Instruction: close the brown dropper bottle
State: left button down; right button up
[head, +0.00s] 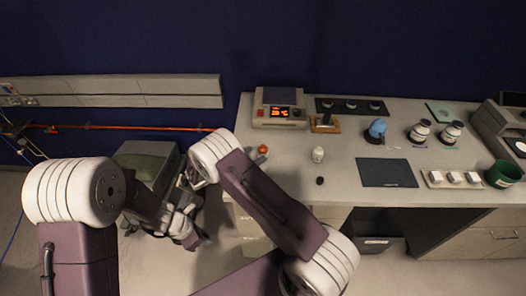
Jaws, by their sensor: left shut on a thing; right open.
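I cannot tell for certain which item is the brown dropper bottle. Two dark bottles with pale labels and white tops, a left one (420,131) and a right one (451,132), stand at the right of the bench. A small pale bottle (318,154) stands mid-bench, with a small black piece (320,181) in front of it. A small orange-red item (263,149) is near the bench's left end. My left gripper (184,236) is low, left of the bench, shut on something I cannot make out. My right gripper (188,183) is open near it, its fingers mostly hidden.
The bench (290,180) also holds a device with a red display (281,112), a blue item (377,129), a dark mat (387,173), a tray of white blocks (453,178) and a green cup (502,174). A grey-green box (147,160) stands left of the bench.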

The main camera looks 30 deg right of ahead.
aim_at(259, 154)
pick_arm(q)
jog(key=shift+a, duration=0.1)
pick_arm(e)
jog(key=shift+d, duration=0.1)
pick_arm(q)
jog(key=shift+r, duration=0.1)
jog(key=shift+r, duration=0.2)
pick_arm(e)
jog(key=shift+d, duration=0.35)
pick_arm(q)
jog(key=shift+r+p, duration=0.65)
jog(key=shift+p, duration=0.2)
pick_arm(e)
jog(key=x, duration=0.4)
jog(key=shift+s, duration=0.1)
jog(key=shift+d+f, duration=0.25)
jog(key=shift+d, duration=0.1)
jog(key=shift+a, duration=0.1)
grip_shut()
